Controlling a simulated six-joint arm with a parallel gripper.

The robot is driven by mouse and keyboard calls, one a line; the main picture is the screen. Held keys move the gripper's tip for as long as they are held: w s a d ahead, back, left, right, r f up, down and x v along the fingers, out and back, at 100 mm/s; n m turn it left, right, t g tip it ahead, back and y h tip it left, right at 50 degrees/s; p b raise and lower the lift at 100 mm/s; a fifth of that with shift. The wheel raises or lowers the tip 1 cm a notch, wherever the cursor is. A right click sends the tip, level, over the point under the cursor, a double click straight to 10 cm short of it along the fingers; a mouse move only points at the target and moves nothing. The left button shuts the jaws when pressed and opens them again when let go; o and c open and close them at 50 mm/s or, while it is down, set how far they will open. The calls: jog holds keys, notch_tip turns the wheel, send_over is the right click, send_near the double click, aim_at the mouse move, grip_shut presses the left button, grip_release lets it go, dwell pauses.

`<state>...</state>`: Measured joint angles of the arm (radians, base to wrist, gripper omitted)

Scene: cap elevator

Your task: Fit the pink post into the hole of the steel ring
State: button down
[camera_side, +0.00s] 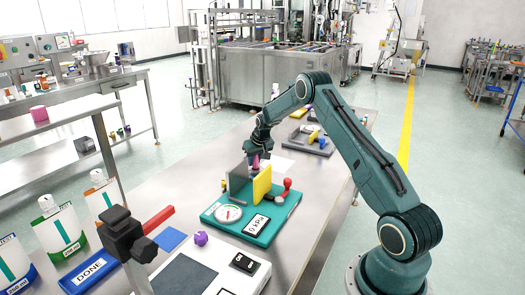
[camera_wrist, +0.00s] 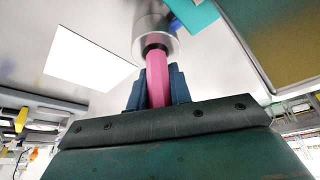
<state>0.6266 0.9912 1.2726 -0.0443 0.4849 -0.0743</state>
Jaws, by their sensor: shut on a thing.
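The pink post (camera_wrist: 158,78) stands between the two dark fingers of my gripper (camera_wrist: 159,88) in the wrist view, and the jaws are shut on it. The post's far end meets the dark hole of the steel ring (camera_wrist: 160,22), a shiny round part. I cannot tell whether the tip is inside the hole or just in front of it. In the side view my gripper (camera_side: 258,150) is low over the table, with a bit of the pink post (camera_side: 256,161) below it. The steel ring cannot be made out there, behind the upright plates.
A teal fixture (camera_side: 215,218) with a gauge, a grey upright plate (camera_side: 238,180) and a yellow plate (camera_side: 262,184) stands close in front of my gripper. A red knob (camera_side: 287,184) sits at its right. A grey tray (camera_side: 308,143) with small parts lies behind.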

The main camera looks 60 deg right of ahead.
jog(key=shift+f, duration=0.4)
jog(key=shift+r, duration=0.55)
jog(key=shift+f, duration=0.5)
dwell(1.7)
jog(key=c, duration=1.2)
grip_release()
jog(key=shift+f, duration=0.1)
jog(key=v, duration=1.4)
jog(key=shift+w, duration=0.1)
jog(key=shift+a, duration=0.1)
